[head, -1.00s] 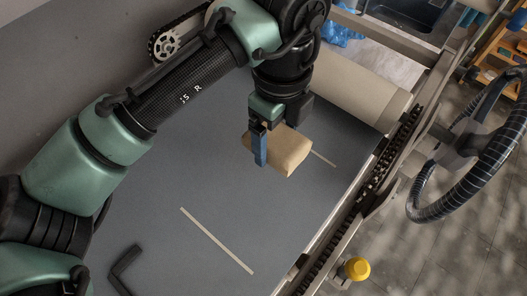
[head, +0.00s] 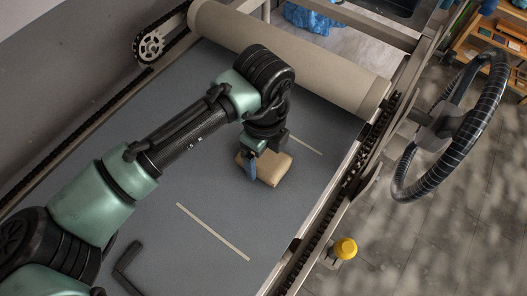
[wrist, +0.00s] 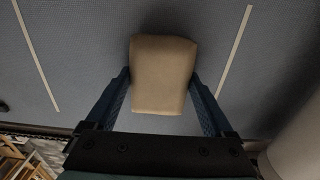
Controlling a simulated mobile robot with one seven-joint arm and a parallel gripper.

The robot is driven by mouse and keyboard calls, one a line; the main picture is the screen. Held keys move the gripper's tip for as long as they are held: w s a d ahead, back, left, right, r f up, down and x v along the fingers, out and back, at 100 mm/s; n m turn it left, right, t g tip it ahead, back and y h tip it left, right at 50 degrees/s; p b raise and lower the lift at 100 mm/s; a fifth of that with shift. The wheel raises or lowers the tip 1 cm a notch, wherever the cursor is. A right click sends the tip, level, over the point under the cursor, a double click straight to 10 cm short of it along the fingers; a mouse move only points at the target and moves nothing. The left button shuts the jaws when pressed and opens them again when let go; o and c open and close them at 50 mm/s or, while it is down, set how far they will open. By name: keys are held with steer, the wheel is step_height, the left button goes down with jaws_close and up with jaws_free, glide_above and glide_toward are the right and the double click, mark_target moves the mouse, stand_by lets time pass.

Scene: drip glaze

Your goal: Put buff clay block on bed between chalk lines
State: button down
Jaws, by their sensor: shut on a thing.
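The buff clay block (head: 275,170) is held in my gripper (head: 262,172), which is shut on it. In the head view one blue finger shows at its left side. In the wrist view the block (wrist: 163,75) sits between both blue fingers. The grey bed (head: 280,215) lies beneath. One pale chalk line (head: 213,232) is nearer and another chalk line (head: 305,143) is partly hidden behind the arm. The wrist view shows one line (wrist: 36,55) left and one line (wrist: 233,52) right, with the block between them. I cannot tell whether the block touches the bed.
A large beige roller (head: 290,60) spans the bed's far end. A chained rail (head: 340,200) runs along the right edge, with a black handwheel (head: 450,125) and a yellow knob (head: 345,248) beyond it. A dark angled bar (head: 127,268) lies at the near left.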

jaws_free()
steer(key=shift+f, duration=0.1)
step_height(320, 180, up, 12)
steer(key=b, duration=0.2)
steer(key=w+d+r+n+t+h, duration=0.2)
steer(key=w+d+r+t+h, duration=0.2)
steer(key=d+r, duration=0.45)
steer(key=w+d+r+n+t+h, duration=0.2)
steer(key=w+d+r+t+h, duration=0.15)
steer(key=d+r, duration=0.45)
step_height(320, 180, up, 24)
steer(key=n+t+y, duration=0.8)
steer(key=n+t, duration=1.2)
steer(key=n, duration=0.1)
glide_above(264, 161)
steer(key=s, duration=0.2)
steer(key=shift+s+a+r+h, duration=0.1)
steer(key=shift+a+r+h, duration=0.05)
steer(key=shift+r+h, duration=0.1)
